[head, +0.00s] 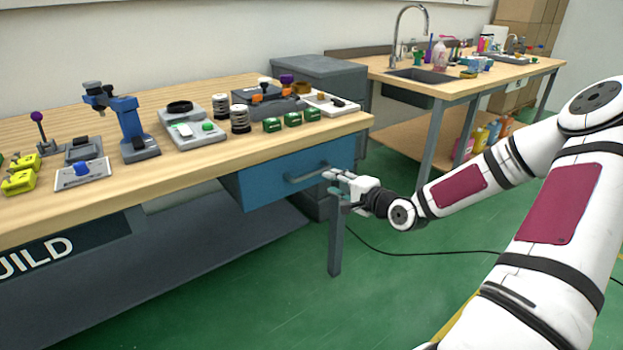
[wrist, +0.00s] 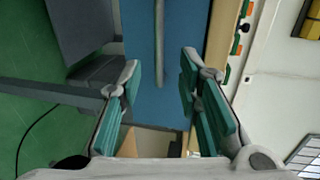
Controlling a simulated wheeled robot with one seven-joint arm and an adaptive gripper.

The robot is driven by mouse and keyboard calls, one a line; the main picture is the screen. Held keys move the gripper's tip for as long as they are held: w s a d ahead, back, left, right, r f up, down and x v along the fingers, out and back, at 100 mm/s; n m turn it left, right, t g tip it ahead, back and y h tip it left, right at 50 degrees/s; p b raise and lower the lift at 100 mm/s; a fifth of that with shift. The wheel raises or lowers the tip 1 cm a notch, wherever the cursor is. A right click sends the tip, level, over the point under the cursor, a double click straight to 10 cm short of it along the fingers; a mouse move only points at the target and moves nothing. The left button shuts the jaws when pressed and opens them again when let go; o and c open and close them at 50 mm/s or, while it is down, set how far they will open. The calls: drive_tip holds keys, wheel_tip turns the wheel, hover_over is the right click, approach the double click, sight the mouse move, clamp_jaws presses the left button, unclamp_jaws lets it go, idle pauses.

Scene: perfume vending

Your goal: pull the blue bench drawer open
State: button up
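The blue drawer (head: 262,186) sits under the right end of the wooden bench top. Its front looks close under the bench edge, with no clear gap. A grey bar handle (head: 302,176) runs along its front. In the wrist view the blue drawer front (wrist: 138,30) fills the middle, and the handle (wrist: 159,42) runs down it from the top. My gripper (head: 332,180) is at the right end of the handle. In the wrist view my gripper (wrist: 161,68) is open, its green-padded fingers spread on either side of the handle's line. I see no finger touching the handle.
The bench top (head: 190,165) holds several tools and small parts, including green blocks near its front edge. A bench leg (head: 336,235) stands below my gripper. A grey cabinet (head: 320,75) and a sink bench (head: 470,85) stand behind. The green floor in front is clear except for a cable.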

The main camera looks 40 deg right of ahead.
sight(313, 175)
drive_tip(key=b+x, duration=0.3)
drive_tip(key=x, duration=0.8)
drive_tip(key=shift+s, duration=0.1)
clamp_jaws()
